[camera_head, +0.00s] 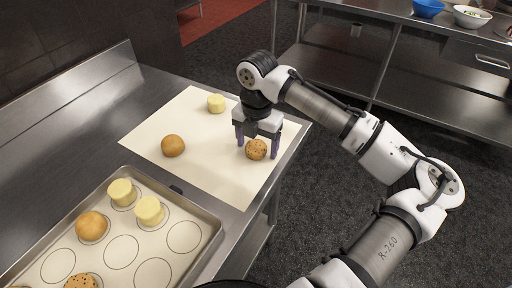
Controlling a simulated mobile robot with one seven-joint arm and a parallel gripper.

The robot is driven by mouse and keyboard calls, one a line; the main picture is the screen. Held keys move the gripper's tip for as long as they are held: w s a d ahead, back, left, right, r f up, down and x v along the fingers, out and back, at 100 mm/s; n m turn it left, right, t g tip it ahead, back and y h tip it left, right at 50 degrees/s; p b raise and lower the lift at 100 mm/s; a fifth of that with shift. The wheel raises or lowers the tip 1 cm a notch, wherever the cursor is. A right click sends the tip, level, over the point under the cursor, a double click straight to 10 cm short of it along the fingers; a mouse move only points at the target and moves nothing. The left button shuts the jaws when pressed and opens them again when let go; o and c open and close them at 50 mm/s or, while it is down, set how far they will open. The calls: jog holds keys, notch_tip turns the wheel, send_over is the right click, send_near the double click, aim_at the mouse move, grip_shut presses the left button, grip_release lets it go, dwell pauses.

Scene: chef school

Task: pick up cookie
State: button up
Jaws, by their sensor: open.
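A round cookie (256,150) with dark chips lies on the cream paper sheet (205,175), near its right edge. My gripper (257,149) points down over this cookie with its two dark fingers apart, one to the left and one to the right of it. The fingers are open. I cannot tell whether they touch the cookie. Another chip cookie (82,281) lies in the metal tray at the bottom left, partly cut off by the picture's edge.
The metal tray (213,222) holds a brown bun (91,225), two yellow cylinders (149,210) and several empty printed circles. Bowls (471,16) stand on the far counter.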

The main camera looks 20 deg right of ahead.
jog(key=shift+c, duration=0.5)
jog(key=c, duration=1)
jog(key=shift+o, duration=0.2)
jog(key=shift+r, duration=0.15)
